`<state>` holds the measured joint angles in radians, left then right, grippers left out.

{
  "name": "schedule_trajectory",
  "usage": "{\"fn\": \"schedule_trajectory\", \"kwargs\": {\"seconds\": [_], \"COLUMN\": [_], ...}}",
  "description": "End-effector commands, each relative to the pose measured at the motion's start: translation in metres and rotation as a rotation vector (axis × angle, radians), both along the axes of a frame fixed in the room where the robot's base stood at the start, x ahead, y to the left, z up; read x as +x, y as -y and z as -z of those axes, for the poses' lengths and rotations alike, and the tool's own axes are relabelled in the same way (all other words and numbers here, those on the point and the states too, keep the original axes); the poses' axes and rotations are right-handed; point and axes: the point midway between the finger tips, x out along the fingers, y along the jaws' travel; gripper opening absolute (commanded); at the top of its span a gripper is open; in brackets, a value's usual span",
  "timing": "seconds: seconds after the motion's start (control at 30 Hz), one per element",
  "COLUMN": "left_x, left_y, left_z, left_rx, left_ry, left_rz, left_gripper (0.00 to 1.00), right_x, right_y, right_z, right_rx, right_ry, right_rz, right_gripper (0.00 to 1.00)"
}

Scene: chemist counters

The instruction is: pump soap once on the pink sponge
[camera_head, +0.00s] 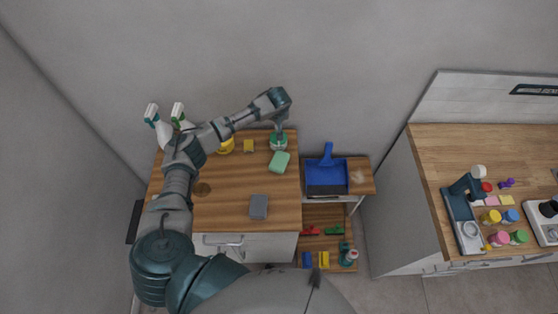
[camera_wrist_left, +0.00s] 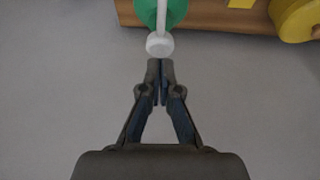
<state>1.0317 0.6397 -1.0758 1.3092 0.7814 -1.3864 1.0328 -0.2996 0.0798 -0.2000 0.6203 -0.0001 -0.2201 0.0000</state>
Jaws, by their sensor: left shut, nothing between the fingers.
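A green soap dispenser (camera_head: 279,144) stands near the back right of the left wooden counter. In the left wrist view its green body (camera_wrist_left: 172,12) and pale pump head (camera_wrist_left: 159,45) show just beyond my fingertips. My left gripper (camera_head: 280,126) is above the dispenser, pointing down, and its fingers (camera_wrist_left: 160,66) are shut and empty. I cannot tell whether they touch the pump. The sponge in front of the dispenser is green (camera_head: 279,162). My right gripper is not in view.
Two spray bottles (camera_head: 157,123), a yellow round item (camera_head: 226,146), a yellow block (camera_head: 248,146) and a grey block (camera_head: 259,207) share the left counter (camera_head: 228,213). A blue dustpan (camera_head: 327,174) lies beside it. The right counter (camera_head: 455,143) holds several jars.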

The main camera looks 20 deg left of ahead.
Motion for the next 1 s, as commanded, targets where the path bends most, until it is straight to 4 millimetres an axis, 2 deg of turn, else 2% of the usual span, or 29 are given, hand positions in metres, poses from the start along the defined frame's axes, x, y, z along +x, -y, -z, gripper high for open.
{"fn": "schedule_trajectory", "kwargs": {"seconds": [0.47, 0.7, 1.0], "left_x": [0.000, 0.000, 0.001], "left_y": [0.000, 0.000, 0.000], "left_z": [-0.002, -0.026, -0.052], "left_rx": [-0.001, 0.000, 0.000], "left_ry": [0.001, 0.002, 0.004], "left_rz": [-0.001, -0.002, 0.001], "left_gripper": [0.00, 0.00, 0.00], "right_x": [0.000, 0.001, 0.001], "right_y": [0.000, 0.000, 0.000], "right_z": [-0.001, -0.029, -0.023], "right_rx": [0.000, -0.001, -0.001], "right_ry": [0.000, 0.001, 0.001], "right_rz": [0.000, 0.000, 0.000], "right_gripper": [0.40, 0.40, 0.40]}}
